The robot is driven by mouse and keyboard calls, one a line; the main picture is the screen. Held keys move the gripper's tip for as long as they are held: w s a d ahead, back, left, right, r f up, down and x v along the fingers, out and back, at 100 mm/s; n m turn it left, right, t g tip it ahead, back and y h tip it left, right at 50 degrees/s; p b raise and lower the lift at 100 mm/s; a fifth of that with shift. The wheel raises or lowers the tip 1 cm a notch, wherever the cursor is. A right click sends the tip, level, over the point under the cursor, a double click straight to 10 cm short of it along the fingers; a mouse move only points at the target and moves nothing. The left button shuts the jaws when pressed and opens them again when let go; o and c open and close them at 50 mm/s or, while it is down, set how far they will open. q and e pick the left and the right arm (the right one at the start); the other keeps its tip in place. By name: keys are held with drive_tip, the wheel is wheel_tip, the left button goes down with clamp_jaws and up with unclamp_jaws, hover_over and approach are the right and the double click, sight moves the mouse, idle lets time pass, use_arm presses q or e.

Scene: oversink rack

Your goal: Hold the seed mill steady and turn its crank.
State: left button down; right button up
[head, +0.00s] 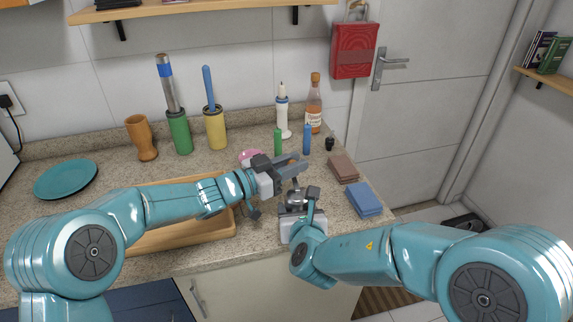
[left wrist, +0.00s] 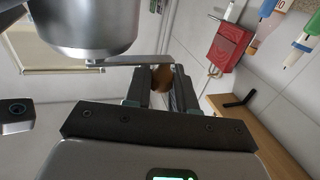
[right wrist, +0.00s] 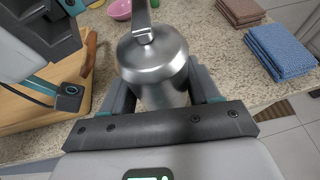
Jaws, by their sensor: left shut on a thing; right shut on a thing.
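The seed mill is a shiny metal cylinder with a domed lid; its body (right wrist: 155,72) stands upright in the right wrist view. A flat crank arm (right wrist: 141,18) rises from its lid. In the head view the mill (head: 294,198) is near the counter's front edge, partly hidden by my right gripper (head: 300,208), which is shut around its body. In the left wrist view the crank arm (left wrist: 128,61) runs from the mill (left wrist: 85,25) to a brown knob (left wrist: 163,78). My left gripper (head: 291,168) is shut on this knob, above the mill.
A wooden tray (head: 190,237) lies to the left, under my left arm. Folded brown cloths (head: 343,169) and blue cloths (head: 364,199) lie to the right. A pink bowl (head: 251,156), a green bottle (head: 278,142) and a blue bottle (head: 306,139) stand behind.

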use_arm(q)
drive_tip(key=shift+s+d+m+g+h, duration=0.1)
drive_tip(key=shift+d+m+g+h, duration=0.45)
drive_tip(key=shift+m+g, duration=0.85)
drive_tip(key=shift+d+m+g+h, duration=0.5)
drive_tip(key=shift+m+g, duration=0.35)
drive_tip(key=shift+g, duration=1.1)
drive_tip(key=shift+s+d+m+g+h, duration=0.1)
drive_tip(key=shift+d+m+g+h, duration=0.45)
drive_tip(key=shift+m+g, duration=0.85)
drive_tip(key=shift+n+g, duration=0.25)
drive_tip(key=c, duration=1)
unclamp_jaws()
drive_tip(key=a, duration=1.2)
drive_tip(key=shift+s, duration=0.1)
